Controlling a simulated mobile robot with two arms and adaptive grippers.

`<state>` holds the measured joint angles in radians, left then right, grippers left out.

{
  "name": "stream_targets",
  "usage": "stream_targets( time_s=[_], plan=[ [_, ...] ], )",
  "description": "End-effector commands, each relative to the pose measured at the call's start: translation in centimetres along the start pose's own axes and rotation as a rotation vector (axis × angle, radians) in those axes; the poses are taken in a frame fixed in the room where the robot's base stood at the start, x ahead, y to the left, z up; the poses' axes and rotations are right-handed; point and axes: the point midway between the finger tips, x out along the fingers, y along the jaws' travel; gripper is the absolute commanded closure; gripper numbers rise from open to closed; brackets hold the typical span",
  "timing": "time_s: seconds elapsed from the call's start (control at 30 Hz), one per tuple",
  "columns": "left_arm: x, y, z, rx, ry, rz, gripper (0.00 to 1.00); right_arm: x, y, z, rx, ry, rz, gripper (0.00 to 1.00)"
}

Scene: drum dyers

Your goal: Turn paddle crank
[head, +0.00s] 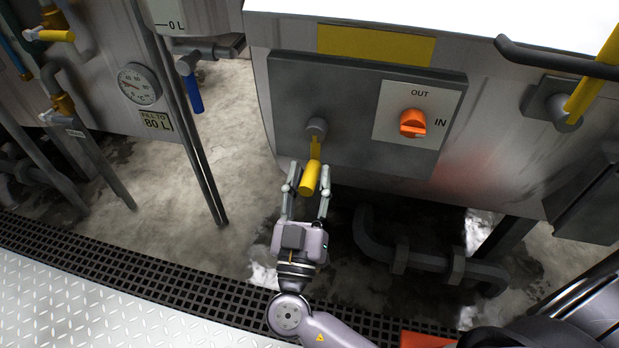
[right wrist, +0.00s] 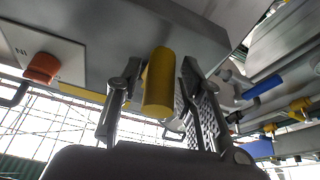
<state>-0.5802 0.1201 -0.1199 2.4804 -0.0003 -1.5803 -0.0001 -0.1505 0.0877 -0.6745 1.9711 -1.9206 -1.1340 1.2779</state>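A crank with a yellow arm and a yellow cylindrical handle (head: 311,178) hangs down from a grey pivot (head: 317,127) on a dark panel of the metal drum. My right gripper (head: 309,168) is at the handle, with one finger on each side of it. In the right wrist view, the yellow handle (right wrist: 158,88) lies between the spread fingers of my right gripper (right wrist: 160,92). Small gaps show beside the handle, and the fingers do not look closed on it. My left gripper is not in view.
An orange knob (head: 413,123) on a plate marked OUT and IN is right of the crank. A dark bar (head: 545,58) and a yellow lever (head: 594,75) are farther right. Grey pipes (head: 420,258) run below the drum. A gauge (head: 139,84) and blue-handled valve (head: 193,92) are at left.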

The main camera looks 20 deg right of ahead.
Motion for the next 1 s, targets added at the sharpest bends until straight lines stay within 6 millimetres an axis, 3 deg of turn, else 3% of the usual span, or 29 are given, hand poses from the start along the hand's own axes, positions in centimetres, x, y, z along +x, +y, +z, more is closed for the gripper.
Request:
stream_targets(
  time_s=[0.47,1.0],
  plan=[
    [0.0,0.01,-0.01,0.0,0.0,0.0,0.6,-0.03,0.0,0.0,0.0,0.0,0.0,1.0],
    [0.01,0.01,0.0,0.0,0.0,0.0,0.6,-0.04,0.04,0.02,-0.004,0.0,-0.002,1.0]
  ],
)
